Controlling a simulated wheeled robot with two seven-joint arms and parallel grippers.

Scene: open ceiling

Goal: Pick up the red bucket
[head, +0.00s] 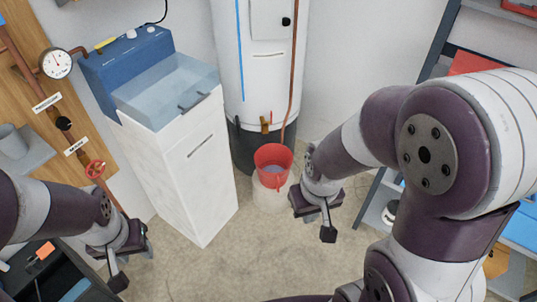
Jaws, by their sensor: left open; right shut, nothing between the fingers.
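The red bucket (273,158) stands upright at the foot of the white tank, on a round pale stand (270,194). Its open top faces up and something greyish shows inside. My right gripper (328,234) is just right of the bucket and nearer to me in the head view, apart from it. It is shut and empty. My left gripper (130,265) is at the lower left, well away from the bucket, open and empty.
A white tank (262,85) rises behind the bucket. A white cabinet with a blue basin (168,88) stands to its left. A shelf unit (372,200) is on the right. A dark bench (60,275) is at the lower left. The floor (235,255) in front is clear.

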